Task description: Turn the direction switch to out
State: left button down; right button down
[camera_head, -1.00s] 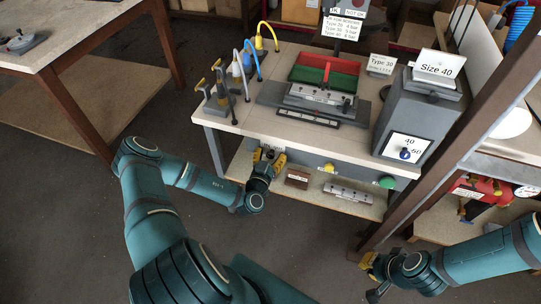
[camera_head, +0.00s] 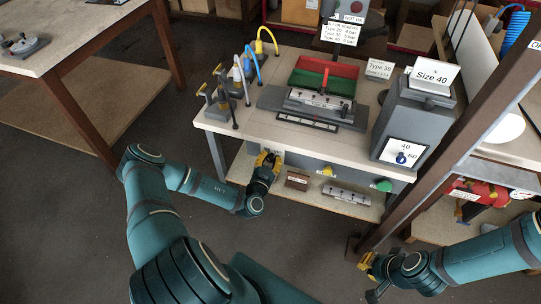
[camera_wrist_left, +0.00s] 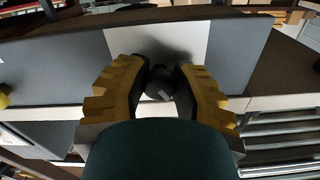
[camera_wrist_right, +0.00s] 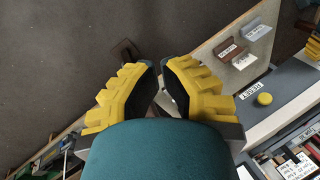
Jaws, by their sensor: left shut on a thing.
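The direction switch shows in the left wrist view as a dark round knob (camera_wrist_left: 160,84) in front of a pale plate (camera_wrist_left: 185,38) on a grey panel. My left gripper (camera_wrist_left: 161,75) is shut on the knob, with one yellow finger on each side. In the head view, my left gripper (camera_head: 267,160) is at the left end of the bench's front panel and hides the switch. No switch marking is readable. My right gripper (camera_wrist_right: 160,65) is empty, with a narrow gap between its fingertips; it also shows low at the right in the head view (camera_head: 369,273).
The bench (camera_head: 235,125) carries a red and green tray (camera_head: 305,72) and a grey Size 40 box (camera_head: 400,118). A yellow button (camera_head: 327,170) and green button (camera_head: 383,185) sit right of my left gripper. A brown post (camera_head: 425,185) stands near my right arm.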

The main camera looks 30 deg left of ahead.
pick_arm(q)
jog(key=shift+r+m+p, duration=0.15)
jog(key=shift+m+p, duration=0.25)
jog(key=shift+m, duration=0.1)
jog(key=shift+m+p, duration=0.75)
jog(key=shift+m, duration=0.15)
jog(key=m+p, duration=0.3)
jog(key=m, duration=0.2)
jog(key=shift+m+p, duration=0.3)
jog(key=shift+p, duration=0.05)
jog(key=m+p, duration=0.1)
jog(key=m, duration=0.1)
jog(key=shift+m, duration=0.3)
jog(key=shift+m+p, duration=1.2)
jog(key=shift+m, duration=0.9)
pick_arm(e)
notch_tip(320, 180, up, 10)
jog(key=w, duration=0.2)
jog(key=shift+d+r+t, duration=0.15)
jog(key=shift+d+t, duration=0.1)
jog(key=shift+t, duration=0.05)
pick_arm(q)
jog(key=c, duration=0.7)
grip_release()
jog(key=shift+a, duration=0.1)
jog(key=shift+s, duration=0.15)
